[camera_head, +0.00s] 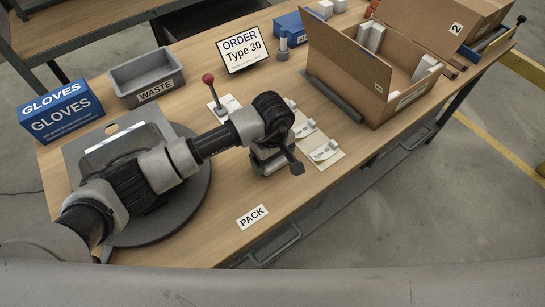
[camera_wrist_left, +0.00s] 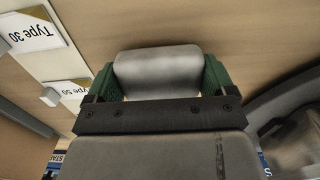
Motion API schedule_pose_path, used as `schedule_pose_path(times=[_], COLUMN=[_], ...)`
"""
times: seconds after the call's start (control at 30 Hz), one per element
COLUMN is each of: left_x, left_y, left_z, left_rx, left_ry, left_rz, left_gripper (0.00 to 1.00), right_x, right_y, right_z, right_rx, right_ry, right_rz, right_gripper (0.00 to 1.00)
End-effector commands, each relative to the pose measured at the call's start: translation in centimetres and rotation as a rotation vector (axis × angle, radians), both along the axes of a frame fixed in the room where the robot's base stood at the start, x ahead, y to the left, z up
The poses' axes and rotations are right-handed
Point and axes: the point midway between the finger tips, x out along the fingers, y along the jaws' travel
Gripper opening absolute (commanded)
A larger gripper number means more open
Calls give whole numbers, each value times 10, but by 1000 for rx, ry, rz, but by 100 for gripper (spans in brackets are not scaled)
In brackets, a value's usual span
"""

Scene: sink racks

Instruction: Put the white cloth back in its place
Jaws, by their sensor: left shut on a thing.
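My left gripper (camera_head: 270,163) is low over the table, right of the red-knobbed lever and beside the Type 30 cards. In the left wrist view its green fingers (camera_wrist_left: 158,82) are shut on a pale grey piece (camera_wrist_left: 157,66) with rounded edges. I cannot tell whether this piece is the white cloth. In the head view the gripper and arm mostly hide it. No other thing that I can make out as a white cloth shows. My right gripper is not in view.
Type 30 cards (camera_head: 325,151) lie right of the gripper. An open carton (camera_head: 345,68), grey WASTE bin (camera_head: 147,84), blue GLOVES box (camera_head: 60,112), ORDER sign (camera_head: 244,49) and red-knobbed lever (camera_head: 208,79) stand around. The wooden table (camera_head: 200,238) is clear near the PACK label (camera_head: 252,216).

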Motion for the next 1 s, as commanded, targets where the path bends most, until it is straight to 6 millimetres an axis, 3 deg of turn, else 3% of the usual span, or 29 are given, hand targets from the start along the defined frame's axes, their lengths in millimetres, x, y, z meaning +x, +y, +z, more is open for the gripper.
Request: schedule_pose_path(times=[0.1,0.5,0.53,0.6,0.87,1.0], left_x=[0,0,0,0,0,1], left_y=[0,0,0,0,0,0], left_z=[-11,-17,-16,-15,-14,-3], left_rx=[-1,0,0,0,-1,-1], left_ry=[0,-2,-1,-1,-1,-5], left_rz=[2,0,0,0,0,-1], left_gripper=[62,62,87,98,100,100], right_x=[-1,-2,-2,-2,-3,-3], right_y=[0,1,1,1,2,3], right_z=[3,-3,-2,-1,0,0], right_rx=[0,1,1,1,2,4], right_ry=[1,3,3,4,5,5], right_rz=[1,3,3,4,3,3], right_gripper=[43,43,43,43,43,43])
